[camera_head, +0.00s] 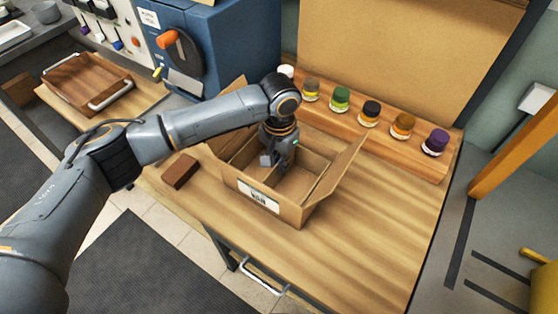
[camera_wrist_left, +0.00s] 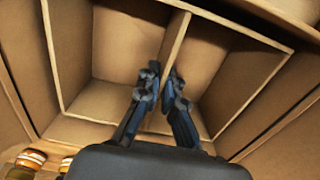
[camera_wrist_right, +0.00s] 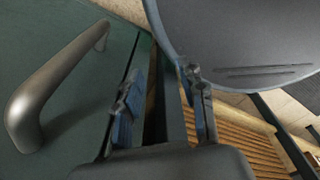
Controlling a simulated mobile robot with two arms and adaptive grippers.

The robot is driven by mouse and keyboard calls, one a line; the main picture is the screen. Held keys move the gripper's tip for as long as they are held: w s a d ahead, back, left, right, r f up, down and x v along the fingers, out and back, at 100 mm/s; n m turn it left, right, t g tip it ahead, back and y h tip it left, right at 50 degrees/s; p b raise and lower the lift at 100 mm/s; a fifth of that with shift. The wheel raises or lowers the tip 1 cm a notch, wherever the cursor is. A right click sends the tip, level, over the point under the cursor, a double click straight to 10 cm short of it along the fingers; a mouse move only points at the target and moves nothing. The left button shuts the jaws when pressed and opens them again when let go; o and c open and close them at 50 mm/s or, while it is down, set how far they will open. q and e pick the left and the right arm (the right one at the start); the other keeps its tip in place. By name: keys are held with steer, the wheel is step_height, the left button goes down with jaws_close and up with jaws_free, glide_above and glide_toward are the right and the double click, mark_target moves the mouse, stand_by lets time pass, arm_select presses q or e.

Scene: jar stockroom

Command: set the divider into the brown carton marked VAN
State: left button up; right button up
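The brown carton (camera_head: 285,212) stands open on the wooden bench, flaps spread and a white label (camera_head: 258,196) on its front; the label's print is too small to read. My left gripper (camera_head: 270,163) reaches down into it. In the left wrist view, the cardboard divider (camera_wrist_left: 178,38) stands upright inside the carton, between the fingers of my left gripper (camera_wrist_left: 163,80), which are closed on it. Whether its lower edge touches the carton floor is hidden. My right gripper (camera_wrist_right: 162,90) is open and empty, away from the carton.
Several jars with coloured lids, such as the green one (camera_head: 341,98), stand on a wooden ledge behind the carton. A dark brown block (camera_head: 180,170) lies left of it. A wooden tray (camera_head: 88,80) is at the far left. The bench's right side is clear.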

arm_select(q)
steer(key=o, duration=0.3)
steer(key=shift+r, duration=0.1)
steer(key=shift+r, duration=0.3)
step_height(320, 180, up, 12)
steer(key=b, duration=0.1)
steer(key=shift+r+b, duration=0.25)
steer(key=shift+b, duration=0.15)
